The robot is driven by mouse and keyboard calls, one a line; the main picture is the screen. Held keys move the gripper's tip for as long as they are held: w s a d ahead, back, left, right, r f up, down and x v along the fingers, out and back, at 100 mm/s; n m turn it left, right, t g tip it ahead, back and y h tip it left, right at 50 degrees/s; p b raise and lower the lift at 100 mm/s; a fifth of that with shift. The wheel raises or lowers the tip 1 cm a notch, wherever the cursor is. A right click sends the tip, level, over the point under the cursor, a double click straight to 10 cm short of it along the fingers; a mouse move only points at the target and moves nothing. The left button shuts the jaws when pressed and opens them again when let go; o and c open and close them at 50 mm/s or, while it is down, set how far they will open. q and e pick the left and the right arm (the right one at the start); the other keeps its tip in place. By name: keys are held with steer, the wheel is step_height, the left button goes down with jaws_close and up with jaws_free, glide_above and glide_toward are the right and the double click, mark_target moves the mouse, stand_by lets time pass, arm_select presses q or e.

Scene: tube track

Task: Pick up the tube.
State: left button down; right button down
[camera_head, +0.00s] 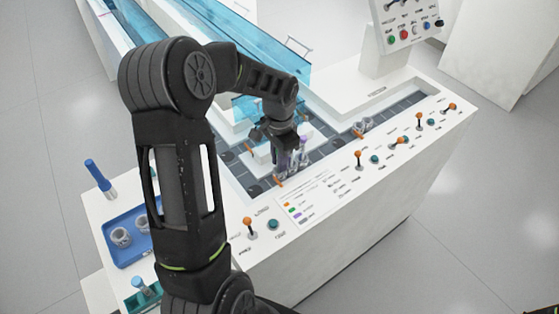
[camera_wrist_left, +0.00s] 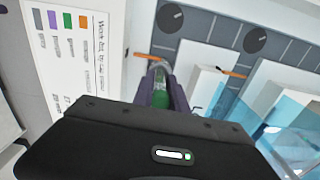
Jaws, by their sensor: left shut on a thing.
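My left gripper (camera_head: 286,158) reaches down over the dark track (camera_head: 232,178) set in the white console. In the left wrist view its two dark purple fingers (camera_wrist_left: 166,92) are shut on a clear tube (camera_wrist_left: 159,68) with green inside. The tube's near part is hidden by the gripper body. The tube is over the track beside an orange bar; I cannot tell whether it still touches the track. My right gripper is not in view.
Orange-topped levers (camera_head: 248,222) and teal buttons line the console's front. A printed colour legend (camera_head: 310,200) lies beside the gripper. Clear glassware (camera_head: 363,125) stands farther right on the track. A blue tray (camera_head: 113,225) with clear cups is at left. Blue water channels are behind.

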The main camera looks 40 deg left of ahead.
arm_select(q)
step_height(320, 180, up, 10)
stand_by(0.5)
stand_by(0.4)
